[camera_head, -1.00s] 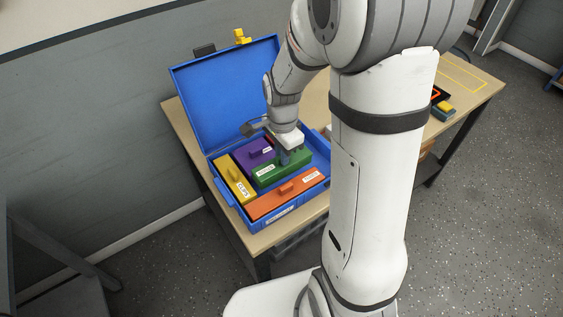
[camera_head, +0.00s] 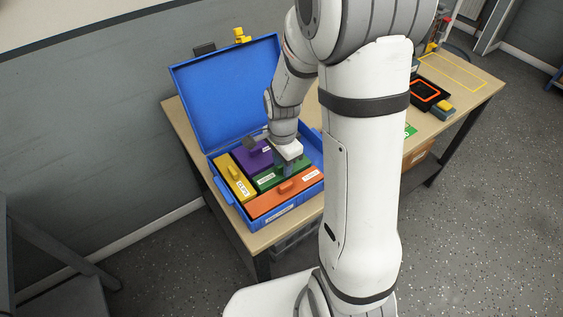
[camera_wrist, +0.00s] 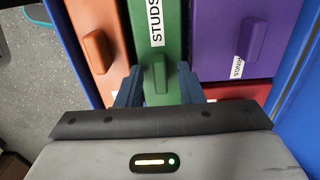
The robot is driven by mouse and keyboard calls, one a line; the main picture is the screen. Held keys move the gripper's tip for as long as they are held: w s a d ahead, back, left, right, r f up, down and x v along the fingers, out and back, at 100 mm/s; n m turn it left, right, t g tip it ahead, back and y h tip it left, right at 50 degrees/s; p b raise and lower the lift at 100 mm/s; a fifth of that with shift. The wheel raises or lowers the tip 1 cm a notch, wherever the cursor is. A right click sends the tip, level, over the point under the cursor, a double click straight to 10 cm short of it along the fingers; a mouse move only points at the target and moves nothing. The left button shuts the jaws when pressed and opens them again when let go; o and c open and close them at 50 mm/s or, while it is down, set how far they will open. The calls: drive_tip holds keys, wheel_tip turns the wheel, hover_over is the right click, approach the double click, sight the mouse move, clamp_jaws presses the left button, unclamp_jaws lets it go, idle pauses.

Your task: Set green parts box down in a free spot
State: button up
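The green parts box (camera_head: 267,178), labelled STUDS, sits in the blue case between an orange box and a purple box. It also shows in the wrist view (camera_wrist: 172,35), with its handle in the middle. My gripper (camera_head: 287,172) is directly over the green box, pointing down. In the wrist view its two fingers (camera_wrist: 160,78) are apart on either side of the handle, with green visible between. I see no clear contact with the handle. The lower ends of the fingers are hard to make out in the head view.
The open blue case (camera_head: 225,85) stands on the wooden table (camera_head: 182,122). Beside the green box are the orange box (camera_head: 285,194), purple box (camera_head: 247,158) and yellow box (camera_head: 234,175). A red surface (camera_wrist: 240,92) shows near the purple box. A yellow-outlined area (camera_head: 455,70) on the table looks clear.

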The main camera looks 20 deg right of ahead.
sight(282, 165)
drive_tip(key=shift+r, duration=0.6)
wheel_tip(282, 165, up, 11)
drive_tip(key=s+r+n+t, duration=0.1)
drive_tip(key=s+r+n, duration=0.1)
drive_tip(key=s+n, duration=0.5)
drive_tip(key=s+r+n+t, duration=0.1)
drive_tip(key=s+r+n, duration=0.2)
drive_tip(key=s+n, duration=0.4)
drive_tip(key=shift+r+t+p, duration=0.3)
drive_tip(key=shift+t, duration=0.1)
drive_tip(key=shift+a, duration=0.15)
